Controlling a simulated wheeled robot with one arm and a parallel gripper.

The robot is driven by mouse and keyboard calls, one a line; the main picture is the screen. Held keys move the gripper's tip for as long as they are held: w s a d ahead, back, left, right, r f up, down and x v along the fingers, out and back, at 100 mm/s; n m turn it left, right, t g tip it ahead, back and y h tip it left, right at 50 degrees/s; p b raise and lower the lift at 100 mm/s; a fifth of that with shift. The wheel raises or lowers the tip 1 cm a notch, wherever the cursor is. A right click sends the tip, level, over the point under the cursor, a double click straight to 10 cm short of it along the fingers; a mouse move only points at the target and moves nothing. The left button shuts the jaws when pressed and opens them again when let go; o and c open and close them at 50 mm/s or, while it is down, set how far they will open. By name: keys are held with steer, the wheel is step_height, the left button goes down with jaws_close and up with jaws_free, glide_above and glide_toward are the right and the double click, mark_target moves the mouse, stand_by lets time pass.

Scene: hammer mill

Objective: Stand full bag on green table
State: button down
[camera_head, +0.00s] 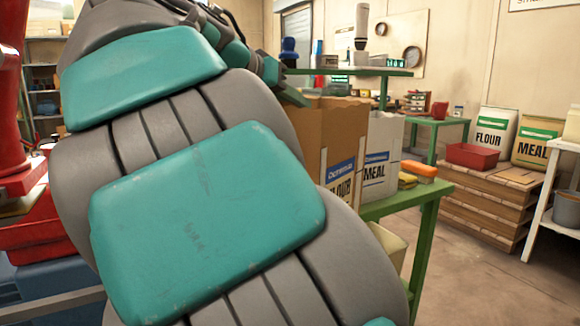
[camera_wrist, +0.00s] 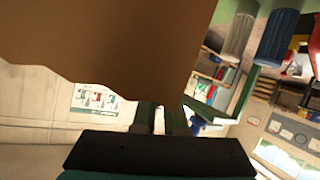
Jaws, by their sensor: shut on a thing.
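A brown paper bag (camera_head: 340,130) labelled FLOUR stands upright at the green table (camera_head: 395,203), left of a white bag (camera_head: 378,150) labelled MEAL. My teal and grey arm hides the brown bag's lower left and its base, so I cannot tell whether it rests on the tabletop. My gripper (camera_wrist: 163,120) is shut on the brown bag's upper edge. In the wrist view the brown bag (camera_wrist: 110,45) fills the upper left.
An orange brush (camera_head: 418,169) and a yellow item (camera_head: 407,180) lie on the table right of the bags. A green shelf (camera_head: 350,71) with bottles is behind. Pallets (camera_head: 485,205) hold a red tray (camera_head: 470,155) and two sacks.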

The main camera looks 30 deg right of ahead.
steer(key=w+d+f, duration=0.2)
steer(key=w, duration=0.5)
steer(key=w+d+f, duration=0.2)
steer(key=w, duration=0.6)
steer(key=shift+d+f+p, duration=0.15)
steer(key=shift+f+p, duration=0.25)
steer(key=shift+p, duration=0.05)
steer(key=c, duration=1)
jaws_free()
steer(key=shift+f, duration=0.1)
steer(key=v, duration=1.2)
